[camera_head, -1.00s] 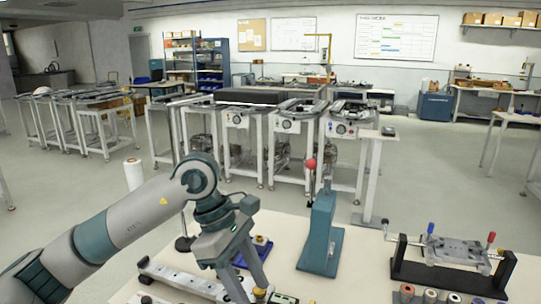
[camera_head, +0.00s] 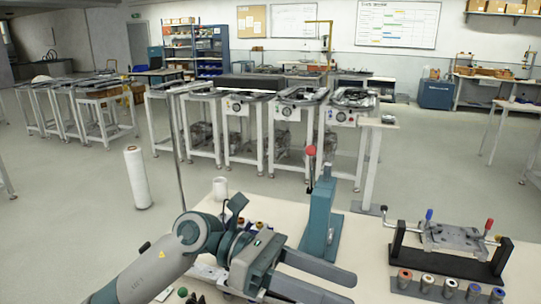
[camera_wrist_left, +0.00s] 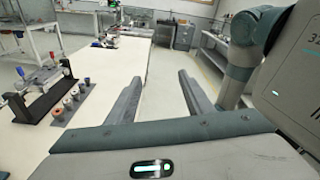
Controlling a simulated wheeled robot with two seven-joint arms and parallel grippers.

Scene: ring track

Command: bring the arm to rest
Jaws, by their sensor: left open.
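My left arm comes in from the bottom left of the head view. Its gripper (camera_head: 318,281) points to the right, low over the front of the cream workbench (camera_head: 365,268). The two fingers are apart with nothing between them. In the left wrist view the gripper (camera_wrist_left: 158,88) also shows its fingers spread and empty, with the bench and the floor beyond them. My right gripper is in neither view.
A teal lever press (camera_head: 322,222) with a red knob stands close behind the gripper. A black-framed fixture (camera_head: 452,240) and several small spools (camera_head: 427,283) are at the right. A white cup (camera_head: 220,188) stands at the bench's back left. A white roll (camera_head: 138,178) stands beyond the bench.

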